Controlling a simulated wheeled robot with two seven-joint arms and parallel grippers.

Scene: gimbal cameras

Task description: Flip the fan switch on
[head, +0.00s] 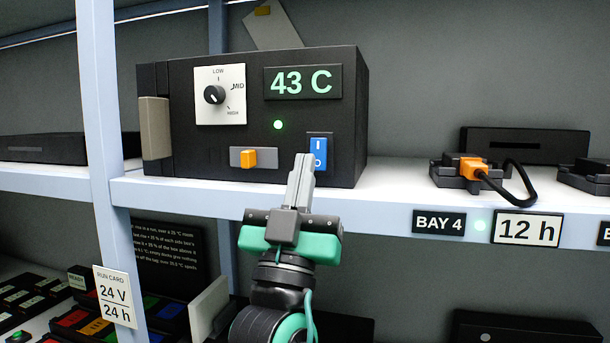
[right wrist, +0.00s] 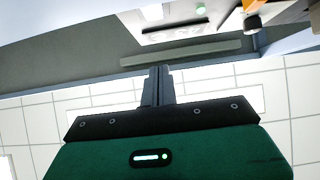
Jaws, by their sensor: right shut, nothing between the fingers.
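A black box (head: 345,110) stands on the shelf. It carries a blue rocker switch (head: 319,146) marked I above and O below, at its lower right. I cannot tell which end of the rocker is pressed in. My right gripper (head: 303,160) is shut and empty, pointing up at the box. Its fingertips overlap the lower left of the rocker in the head view; I cannot tell whether they touch it. In the right wrist view the closed fingers (right wrist: 157,72) hold nothing. My left gripper is out of view.
The box also has a dial (head: 214,95) on a LOW/MID/HIGH plate, an orange slider (head: 248,158), a lit green lamp (head: 278,125) and a display (head: 302,82) reading 43 C. A cabled orange plug (head: 472,168) sits right. A shelf post (head: 100,120) stands left.

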